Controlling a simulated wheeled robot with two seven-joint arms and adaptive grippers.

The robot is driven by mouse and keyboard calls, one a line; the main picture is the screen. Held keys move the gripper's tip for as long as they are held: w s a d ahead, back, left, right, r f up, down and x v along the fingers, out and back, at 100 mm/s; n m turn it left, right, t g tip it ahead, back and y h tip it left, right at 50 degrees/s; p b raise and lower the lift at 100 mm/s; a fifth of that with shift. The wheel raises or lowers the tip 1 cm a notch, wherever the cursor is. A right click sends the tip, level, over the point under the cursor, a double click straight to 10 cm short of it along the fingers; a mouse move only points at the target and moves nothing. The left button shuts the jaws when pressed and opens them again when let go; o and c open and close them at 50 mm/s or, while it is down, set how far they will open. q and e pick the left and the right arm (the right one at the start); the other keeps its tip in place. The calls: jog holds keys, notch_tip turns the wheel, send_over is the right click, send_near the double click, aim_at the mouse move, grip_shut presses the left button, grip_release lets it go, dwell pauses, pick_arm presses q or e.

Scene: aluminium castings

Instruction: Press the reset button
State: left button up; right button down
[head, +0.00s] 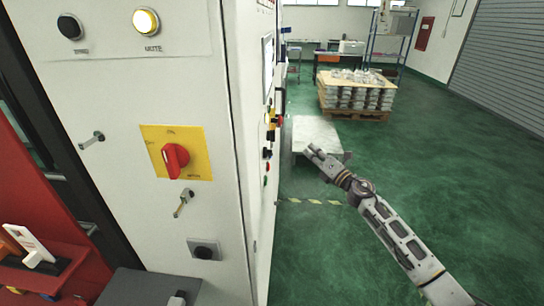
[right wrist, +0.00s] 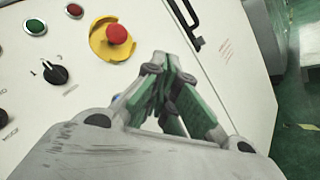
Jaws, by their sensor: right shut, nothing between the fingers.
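My right gripper (head: 314,152) is shut and empty in front of the cabinet's control face in the head view. In the right wrist view its closed fingertips (right wrist: 172,60) point toward the panel, below and right of a red mushroom button (right wrist: 118,34) on a yellow collar. A small blue spot (right wrist: 117,97) shows beside the fingers, mostly hidden by the gripper. A green button (right wrist: 35,27), a red button (right wrist: 74,10) and a black selector knob (right wrist: 55,74) are to the left. I cannot read which control is the reset button. My left gripper is not in view.
The cabinet's near face carries a red rotary switch (head: 175,161) on a yellow plate, a lit button (head: 146,22) and a black button (head: 70,27). A black handle (right wrist: 184,22) is on the control face. A loaded pallet (head: 352,112) stands behind; green floor is clear at right.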

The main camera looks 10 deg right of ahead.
jog(key=n, duration=0.1)
jog(key=a+n, duration=0.1)
jog(key=n+g+y, duration=0.1)
jog(key=shift+s+a+f+n, duration=0.15)
jog(key=shift+s+f+n, duration=0.15)
jog(key=shift+n, duration=0.1)
jog(key=shift+a, duration=0.1)
dwell(0.4)
jog(key=w+a+p, duration=0.2)
jog(key=a, duration=0.6)
jog(key=shift+w+a+p, duration=0.15)
jog(key=shift+w+p, duration=0.1)
jog(key=shift+p, duration=0.05)
jog(key=shift+w+a, duration=0.2)
jog(key=shift+a, duration=0.65)
dwell(3.0)
jog(key=shift+d, duration=0.1)
jog(key=shift+s+d, duration=0.25)
jog(key=shift+d, duration=0.45)
